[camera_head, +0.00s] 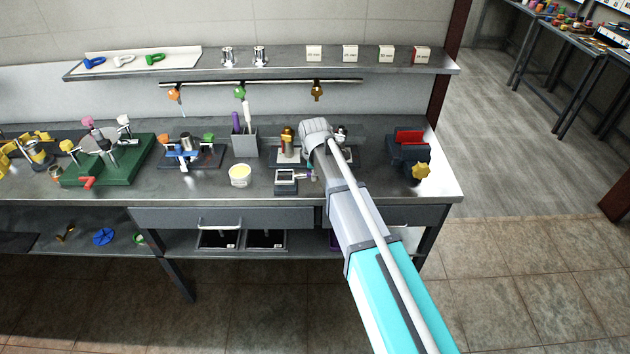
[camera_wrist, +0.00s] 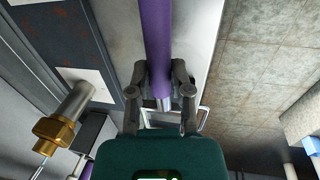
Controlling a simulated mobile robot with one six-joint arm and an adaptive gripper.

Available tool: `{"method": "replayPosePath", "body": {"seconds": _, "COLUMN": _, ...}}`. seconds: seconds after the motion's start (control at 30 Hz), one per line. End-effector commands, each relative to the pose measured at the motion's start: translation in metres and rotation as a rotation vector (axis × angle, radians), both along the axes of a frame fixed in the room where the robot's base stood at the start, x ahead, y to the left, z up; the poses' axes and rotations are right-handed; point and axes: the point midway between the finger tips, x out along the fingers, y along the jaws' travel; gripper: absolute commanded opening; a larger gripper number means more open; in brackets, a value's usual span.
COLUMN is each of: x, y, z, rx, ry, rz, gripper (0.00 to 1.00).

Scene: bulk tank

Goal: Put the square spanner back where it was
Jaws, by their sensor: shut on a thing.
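My gripper (camera_wrist: 163,88) is shut on a long purple bar (camera_wrist: 157,40), with one finger on each side near its lower end. The bar appears to be the square spanner, but its far end runs out of the wrist view, so I cannot see a square tip. In the head view my arm and wrist (camera_head: 316,130) are over the right half of the workbench. They hide my fingers and most of what they hold. A small purple-pink bit (camera_head: 312,175) shows beside the wrist, next to a small metal block (camera_head: 286,181).
A brass-and-steel fitting (camera_wrist: 62,122) stands close left of my gripper. A hook rail (camera_head: 270,81) hangs below the shelf. The front edge is fairly clear.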

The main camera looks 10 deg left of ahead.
Motion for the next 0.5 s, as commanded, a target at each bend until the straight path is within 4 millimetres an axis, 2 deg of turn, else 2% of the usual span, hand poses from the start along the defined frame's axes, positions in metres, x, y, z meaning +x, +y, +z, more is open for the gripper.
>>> {"method": "replayPosePath", "body": {"seconds": 0.03, "x": -0.0002, "y": 0.0000, "z": -0.0088, "rx": 0.000, "ry": 0.000, "rz": 0.000, "gripper": 0.00}}
{"method": "replayPosePath", "body": {"seconds": 0.13, "x": -0.0001, "y": -0.0001, "z": -0.0144, "rx": 0.000, "ry": 0.000, "rz": 0.000, "gripper": 0.00}}
{"method": "replayPosePath", "body": {"seconds": 0.5, "x": -0.0002, "y": -0.0001, "z": -0.0162, "rx": 0.000, "ry": 0.000, "rz": 0.000, "gripper": 0.00}}
